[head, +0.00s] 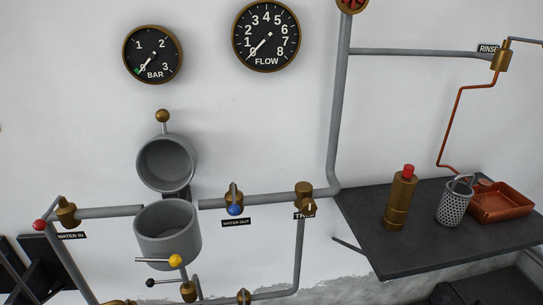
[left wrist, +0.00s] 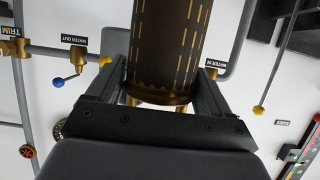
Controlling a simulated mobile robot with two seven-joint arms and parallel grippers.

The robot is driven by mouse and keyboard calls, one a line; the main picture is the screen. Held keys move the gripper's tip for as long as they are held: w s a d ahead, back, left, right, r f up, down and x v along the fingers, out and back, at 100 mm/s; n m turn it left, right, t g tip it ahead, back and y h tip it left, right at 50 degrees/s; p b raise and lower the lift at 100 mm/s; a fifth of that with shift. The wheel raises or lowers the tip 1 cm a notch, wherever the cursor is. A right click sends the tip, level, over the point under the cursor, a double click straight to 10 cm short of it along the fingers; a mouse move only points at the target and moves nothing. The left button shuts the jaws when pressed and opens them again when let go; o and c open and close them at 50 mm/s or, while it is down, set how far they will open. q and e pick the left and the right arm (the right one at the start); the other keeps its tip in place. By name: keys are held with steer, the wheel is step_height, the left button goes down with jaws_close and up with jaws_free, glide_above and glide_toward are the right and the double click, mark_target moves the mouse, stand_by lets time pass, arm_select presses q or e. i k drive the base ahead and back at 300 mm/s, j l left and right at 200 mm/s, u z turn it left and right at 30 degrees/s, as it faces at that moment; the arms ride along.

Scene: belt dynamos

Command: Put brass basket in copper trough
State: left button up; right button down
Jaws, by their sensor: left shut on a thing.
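In the left wrist view my left gripper (left wrist: 160,107) is shut on a dark cylinder with brass slots and a brass rim, which looks like the brass basket (left wrist: 165,45). Its far end runs out of the frame. My left gripper does not clearly show in the head view. The copper trough (head: 508,208) is a shallow reddish tray on the dark shelf at the right of the head view. A grey perforated basket (head: 453,208) with a handle stands in front of its left end and hides part of it. My right gripper is not in view.
The dark shelf (head: 425,250) is clear along its front. A brass bottle with a red cap (head: 400,203) stands on its left part. Grey pipes, valves, two grey pots (head: 167,245) and gauges line the white wall. A copper pipe (head: 446,125) comes down towards the trough.

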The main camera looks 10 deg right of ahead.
mark_target(499, 205)
steer(key=l+z, duration=0.15)
steer(key=l, duration=0.6)
steer(key=l+z, duration=0.15)
steer(key=l, duration=0.6)
steer(key=i+l+z, duration=0.15)
steer(key=l, duration=0.6)
steer(key=l+z, duration=0.15)
steer(key=l, duration=0.65)
